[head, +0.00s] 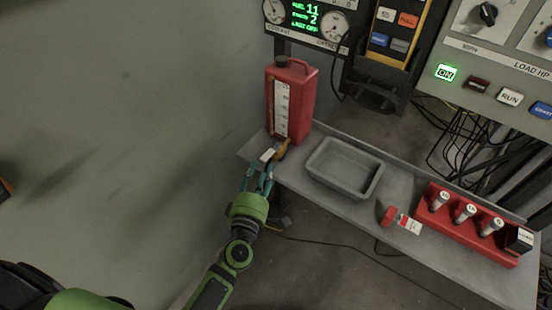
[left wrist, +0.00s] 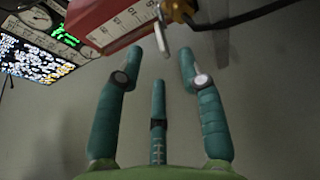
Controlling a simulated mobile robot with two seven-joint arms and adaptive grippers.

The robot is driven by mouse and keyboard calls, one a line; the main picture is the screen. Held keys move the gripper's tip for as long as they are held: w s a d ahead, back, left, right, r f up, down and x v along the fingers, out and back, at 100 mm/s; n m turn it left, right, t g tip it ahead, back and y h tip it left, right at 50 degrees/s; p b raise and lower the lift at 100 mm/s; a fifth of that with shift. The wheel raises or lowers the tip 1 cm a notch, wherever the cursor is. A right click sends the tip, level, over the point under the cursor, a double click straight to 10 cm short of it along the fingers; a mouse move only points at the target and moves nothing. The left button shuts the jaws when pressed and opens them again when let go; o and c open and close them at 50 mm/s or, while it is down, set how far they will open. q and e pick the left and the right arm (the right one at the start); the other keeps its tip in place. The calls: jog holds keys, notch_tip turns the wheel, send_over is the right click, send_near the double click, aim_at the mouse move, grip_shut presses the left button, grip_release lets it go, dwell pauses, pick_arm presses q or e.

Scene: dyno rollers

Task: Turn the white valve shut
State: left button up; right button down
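The white valve lever (head: 267,154) sits on a brass fitting (head: 282,148) at the foot of a red jug (head: 291,100) on the shelf. In the left wrist view the white lever (left wrist: 161,40) hangs down from the brass fitting (left wrist: 178,10) at the top. My left gripper (head: 265,173) is just in front of the valve in the head view. In the left wrist view its teal fingers (left wrist: 160,70) are spread, with nothing between them, and the lever is just beyond the tips. I cannot tell whether any finger touches it. My right gripper is not in view.
The grey shelf (head: 440,263) holds a grey tray (head: 322,172), a red item with a white tag (head: 389,215) and a red rack (head: 437,205) of labelled pieces. Control panels (head: 500,60) and loose cables are behind. Floor at left is clear.

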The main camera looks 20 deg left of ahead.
aim_at(267, 155)
pick_arm(q)
jog(key=w, duration=0.7)
jog(key=shift+a, duration=0.2)
jog(key=shift+s, duration=0.1)
jog(key=shift+c, duration=0.4)
grip_shut()
